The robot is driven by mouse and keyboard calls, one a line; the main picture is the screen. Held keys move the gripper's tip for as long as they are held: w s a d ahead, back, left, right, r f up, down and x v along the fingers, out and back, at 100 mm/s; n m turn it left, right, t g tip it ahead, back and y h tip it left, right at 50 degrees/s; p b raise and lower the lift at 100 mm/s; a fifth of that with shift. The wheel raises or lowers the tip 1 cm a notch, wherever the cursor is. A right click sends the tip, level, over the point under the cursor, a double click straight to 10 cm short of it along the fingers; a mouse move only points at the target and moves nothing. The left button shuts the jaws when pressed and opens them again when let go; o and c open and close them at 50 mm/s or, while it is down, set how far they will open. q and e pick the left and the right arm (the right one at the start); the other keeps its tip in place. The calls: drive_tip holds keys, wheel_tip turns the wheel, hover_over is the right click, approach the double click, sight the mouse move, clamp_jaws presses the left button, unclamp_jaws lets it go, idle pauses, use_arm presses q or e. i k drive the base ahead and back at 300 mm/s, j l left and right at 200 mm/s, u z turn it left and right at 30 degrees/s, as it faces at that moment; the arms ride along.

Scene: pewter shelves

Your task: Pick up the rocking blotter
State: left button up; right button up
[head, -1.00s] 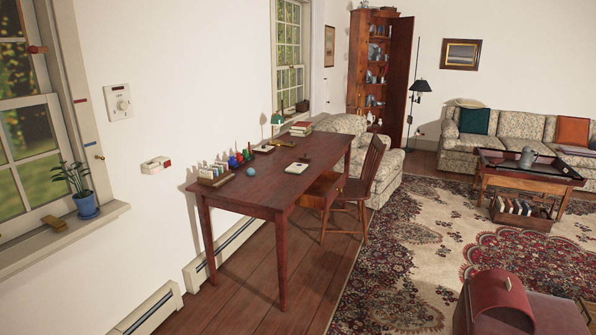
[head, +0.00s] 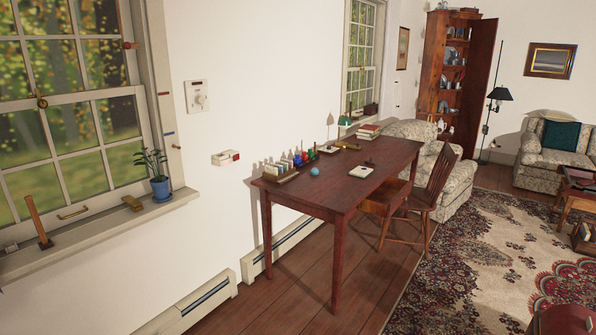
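The dark red wooden desk (head: 350,193) stands against the wall in the middle of the head view. A small dark object with an upright knob (head: 369,162), which looks like the rocking blotter, sits on the desktop just behind a pale pad (head: 361,171). It is too small to be sure of its shape. Neither of my grippers is in view.
Bottles in a rack (head: 290,168), a blue ball (head: 315,171), books (head: 368,131) and a green lamp (head: 344,122) are on the desk. A wooden chair (head: 436,185) stands at its right side. Bare floor (head: 275,300) lies in front.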

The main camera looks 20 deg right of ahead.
sight(370, 162)
drive_tip(key=i+l+z, duration=0.95)
drive_tip(key=i+z, duration=0.2)
drive_tip(key=z, duration=0.15)
drive_tip(key=i+l, duration=0.1)
drive_tip(key=i, duration=0.35)
drive_tip(key=i+l+u, duration=0.1)
drive_tip(key=i, duration=0.4)
drive_tip(key=i+l, duration=0.1)
drive_tip(key=i, duration=0.35)
drive_tip(key=i+l+u, duration=0.1)
drive_tip(key=i, duration=0.35)
